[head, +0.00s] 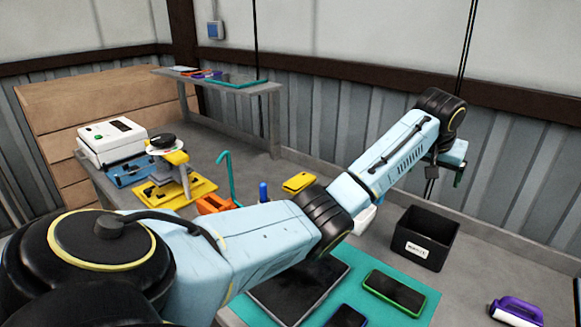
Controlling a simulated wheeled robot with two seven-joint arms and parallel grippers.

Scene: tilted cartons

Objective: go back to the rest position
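My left arm comes in from the left and reaches across the workbench (480,262) to the upper right. My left gripper (446,175) is at its far end, raised above and behind the black bin (441,240). It is small and partly hidden by its own wrist, so I cannot tell whether its fingers are open or shut. A dark edge shows beside it, too small to make out. My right gripper is not in view.
A teal mat (425,277) holds a dark flat pad (285,294), a green-edged phone (395,291) and another phone (346,318). A purple-handled tool (517,310) lies at right. A yellow fixture (178,185) and white machine (110,140) stand left. A raised shelf (262,87) is behind.

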